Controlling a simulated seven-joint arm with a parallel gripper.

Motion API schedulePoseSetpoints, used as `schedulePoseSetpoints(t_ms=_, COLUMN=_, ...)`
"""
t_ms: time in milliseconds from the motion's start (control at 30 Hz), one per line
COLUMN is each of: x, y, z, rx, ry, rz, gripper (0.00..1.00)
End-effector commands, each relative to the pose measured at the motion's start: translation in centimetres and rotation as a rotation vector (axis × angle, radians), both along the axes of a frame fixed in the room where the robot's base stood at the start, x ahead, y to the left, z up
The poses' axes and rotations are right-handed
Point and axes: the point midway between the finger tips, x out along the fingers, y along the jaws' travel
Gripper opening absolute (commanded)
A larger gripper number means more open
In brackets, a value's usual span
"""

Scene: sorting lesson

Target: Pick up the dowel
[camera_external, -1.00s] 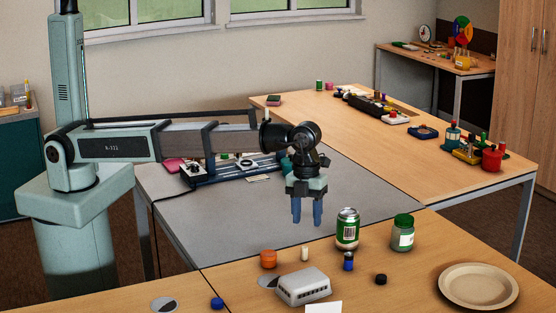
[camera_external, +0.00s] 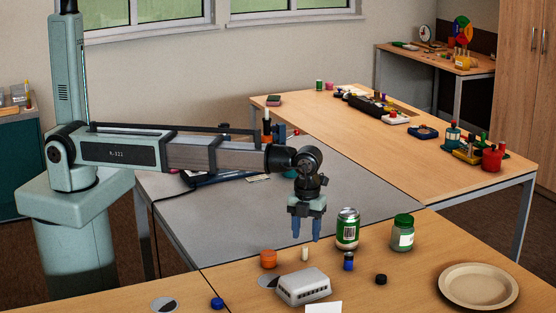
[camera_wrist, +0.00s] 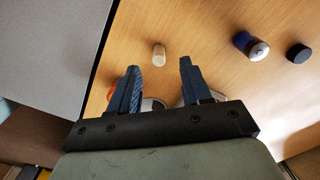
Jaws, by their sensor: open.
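A slotted pale box (camera_external: 304,287) sits in front of the dowel. A plate (camera_external: 478,287) lies at the right.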

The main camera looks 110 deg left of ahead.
Motion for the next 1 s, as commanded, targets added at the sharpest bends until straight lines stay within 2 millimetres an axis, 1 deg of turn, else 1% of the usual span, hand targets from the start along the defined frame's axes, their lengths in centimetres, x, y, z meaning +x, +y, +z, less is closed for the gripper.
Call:
schedulePoseSetpoints(t_ms=167, x=0.0, y=0.0, z=-0.6, rx=0.000, ry=0.000, rz=0.000, gripper=0.48)
schedulePoseSetpoints(t_ms=233, x=-0.1, y=0.0, z=-1.1, rx=0.000, ry=0.001, rz=0.000, gripper=0.48)
schedulePoseSetpoints(t_ms=500, x=-0.3, y=-0.1, z=-4.4, rx=0.000, ry=0.002, rz=0.000, gripper=0.48)
schedulePoseSetpoints(t_ms=600, x=-0.2, y=-0.1, z=-5.2, rx=0.000, ry=0.000, rz=0.000, gripper=0.48)
schedulePoseSetpoints(t_ms=833, x=-0.2, y=-0.1, z=-5.4, rx=0.000, ry=-0.001, rz=0.000, gripper=0.48)
schedulePoseSetpoints(t_ms=867, x=-0.2, y=-0.1, z=-5.3, rx=0.000, ry=-0.001, rz=0.000, gripper=0.47)
schedulePoseSetpoints(t_ms=1000, x=-0.2, y=-0.1, z=-5.3, rx=0.000, ry=-0.001, rz=0.000, gripper=0.34)
